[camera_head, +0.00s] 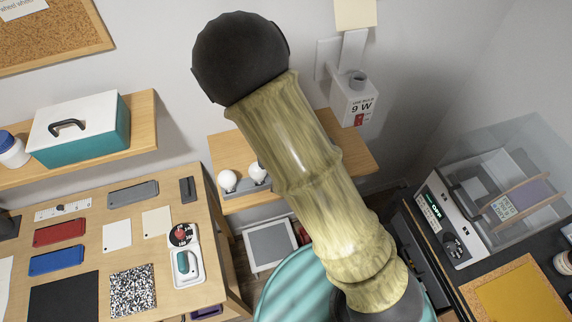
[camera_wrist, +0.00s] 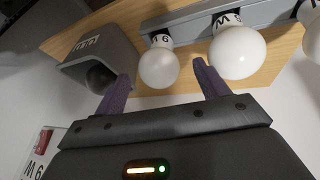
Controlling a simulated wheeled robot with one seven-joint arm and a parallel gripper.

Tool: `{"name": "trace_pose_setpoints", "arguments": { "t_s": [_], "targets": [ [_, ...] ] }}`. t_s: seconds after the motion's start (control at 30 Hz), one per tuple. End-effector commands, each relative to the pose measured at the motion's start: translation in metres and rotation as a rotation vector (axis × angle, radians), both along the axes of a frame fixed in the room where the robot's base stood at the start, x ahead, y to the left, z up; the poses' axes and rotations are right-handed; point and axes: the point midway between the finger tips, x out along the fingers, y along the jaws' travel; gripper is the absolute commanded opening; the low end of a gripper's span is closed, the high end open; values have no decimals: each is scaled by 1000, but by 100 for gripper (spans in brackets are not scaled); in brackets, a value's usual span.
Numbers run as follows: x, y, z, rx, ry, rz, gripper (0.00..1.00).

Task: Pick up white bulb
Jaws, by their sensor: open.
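Several white bulbs sit in a row on a grey holder (camera_wrist: 185,20) on a wooden shelf. In the wrist view the left bulb (camera_wrist: 158,69) shows between the fingertips of my gripper (camera_wrist: 161,75), beyond them, with a black marked band at its base. A larger-looking bulb (camera_wrist: 237,53) is right of the right finger, and another (camera_wrist: 314,42) is cut by the right edge. My gripper is open, with nothing held. In the head view two bulbs show, one at left (camera_head: 228,181) and one (camera_head: 258,172) partly behind my arm, which hides my gripper.
A white wall box marked 9 W (camera_head: 354,102) is above the shelf (camera_head: 352,152). A cluttered desk (camera_head: 195,205) is at left, a clear-lidded device (camera_head: 447,222) at right.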

Motion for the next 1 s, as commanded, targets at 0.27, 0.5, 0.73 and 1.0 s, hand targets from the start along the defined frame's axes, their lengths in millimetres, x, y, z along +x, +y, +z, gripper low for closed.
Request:
{"name": "trace_pose_setpoints", "arguments": {
  "t_s": [0.27, 0.5, 0.73, 1.0],
  "targets": [
    [6, -4, -12, 0, 1, -5, 74],
    [18, -8, -40, -1, 2, -4, 74],
    [20, -7, -46, 1, 0, -1, 74],
    [20, -7, -46, 1, 0, -1, 74]
  ]
}}
